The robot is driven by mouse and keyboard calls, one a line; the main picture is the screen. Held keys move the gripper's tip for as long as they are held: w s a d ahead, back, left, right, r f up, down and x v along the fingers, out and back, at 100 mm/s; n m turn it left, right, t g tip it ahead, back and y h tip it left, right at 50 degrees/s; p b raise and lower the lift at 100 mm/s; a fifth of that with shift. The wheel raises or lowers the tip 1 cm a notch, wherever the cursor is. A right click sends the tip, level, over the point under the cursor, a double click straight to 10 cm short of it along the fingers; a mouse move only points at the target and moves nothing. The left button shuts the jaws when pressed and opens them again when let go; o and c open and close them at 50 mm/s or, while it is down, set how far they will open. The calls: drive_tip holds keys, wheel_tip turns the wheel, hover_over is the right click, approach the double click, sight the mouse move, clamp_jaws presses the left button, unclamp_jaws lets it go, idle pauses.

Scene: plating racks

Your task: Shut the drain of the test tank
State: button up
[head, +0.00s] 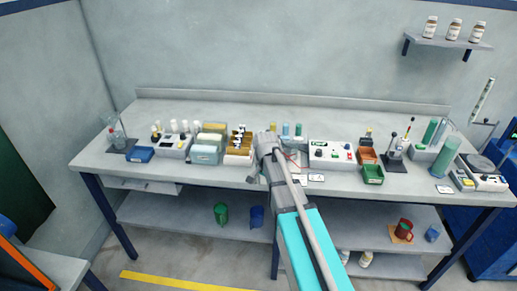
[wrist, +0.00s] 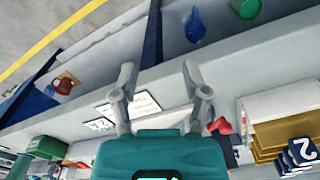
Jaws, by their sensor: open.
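My gripper (wrist: 158,72) is open, its two fingers apart with nothing between them, over the bench's front edge in the wrist view. In the head view my arm reaches to the middle of the bench and hides the gripper's fingers. I cannot make out the test tank for certain; part of the bench behind my arm is hidden. A small red part (wrist: 220,126), possibly the drain handle, shows just right of my gripper in the wrist view, apart from the fingers. Whether the drain is open or shut cannot be told.
White cards (wrist: 142,103) lie by the bench edge. On the bench (head: 223,174), a yellow-brown rack (head: 238,158) stands left of my arm, and a white instrument box (head: 331,154) and green bin (head: 373,174) stand right. Green (head: 221,213) and blue (head: 257,216) jugs stand on the lower shelf.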

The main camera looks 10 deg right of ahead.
drive_tip(key=w+r+m+p, duration=0.6)
drive_tip(key=w+r+p, duration=0.7)
drive_tip(key=r, duration=0.1)
drive_tip(key=shift+w+r+m, duration=0.15)
drive_tip(key=shift+r+m, duration=0.15)
drive_tip(key=shift+m, duration=0.1)
drive_tip(key=shift+f, duration=0.2)
wheel_tip(320, 180, down, 13)
drive_tip(key=b, duration=1.3)
drive_tip(key=shift+f+b, duration=0.2)
drive_tip(key=shift+b, duration=0.15)
clamp_jaws()
